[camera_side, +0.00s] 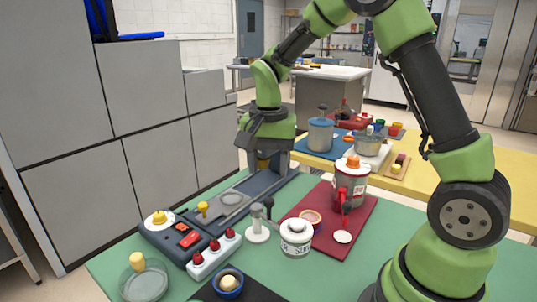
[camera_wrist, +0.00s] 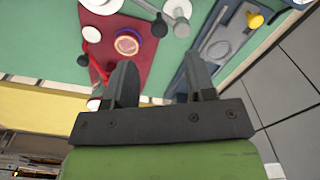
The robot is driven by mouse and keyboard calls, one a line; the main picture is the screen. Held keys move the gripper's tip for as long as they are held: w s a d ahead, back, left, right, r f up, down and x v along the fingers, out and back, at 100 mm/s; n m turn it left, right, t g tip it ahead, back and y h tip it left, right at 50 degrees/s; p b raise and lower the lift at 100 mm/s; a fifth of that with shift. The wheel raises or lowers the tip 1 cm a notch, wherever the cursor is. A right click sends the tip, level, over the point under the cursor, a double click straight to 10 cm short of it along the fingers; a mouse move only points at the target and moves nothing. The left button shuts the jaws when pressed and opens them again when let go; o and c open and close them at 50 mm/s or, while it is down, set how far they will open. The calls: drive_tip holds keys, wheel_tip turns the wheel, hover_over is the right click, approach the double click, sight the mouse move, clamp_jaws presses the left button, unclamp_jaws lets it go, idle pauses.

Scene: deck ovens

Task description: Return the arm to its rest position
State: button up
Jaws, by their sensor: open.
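My arm is green and black and rises from the green table, bending over at the top of the side view. My gripper (camera_side: 263,160) hangs above the far end of a dark grey machine (camera_side: 260,192). In the wrist view my gripper (camera_wrist: 158,85) shows two dark fingers set apart, with nothing between them. Below them lie the edge of the red mat (camera_wrist: 130,35) and the green table (camera_wrist: 168,70). In the side view the exact gap between the fingertips and the machine is hard to tell.
A grey and red pot (camera_side: 350,185) stands on the red mat (camera_side: 325,245). A white jar (camera_side: 296,238), a power strip (camera_side: 214,254) and a glass dish (camera_side: 143,283) are nearer. A yellow counter (camera_side: 440,170) lies behind; grey cabinets (camera_side: 90,130) stand at left.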

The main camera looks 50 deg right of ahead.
drive_tip(key=shift+r, duration=1.2)
drive_tip(key=s+a+r+n+t+y, duration=0.1)
drive_tip(key=s+a+r+n+t, duration=0.2)
drive_tip(key=s, duration=0.5)
drive_tip(key=s+a+r+n+t+y, duration=0.1)
drive_tip(key=s+a+r+n+t, duration=0.3)
drive_tip(key=s, duration=0.4)
drive_tip(key=shift+s+r+n, duration=0.3)
drive_tip(key=shift+r+n, duration=0.5)
drive_tip(key=shift+r, duration=0.55)
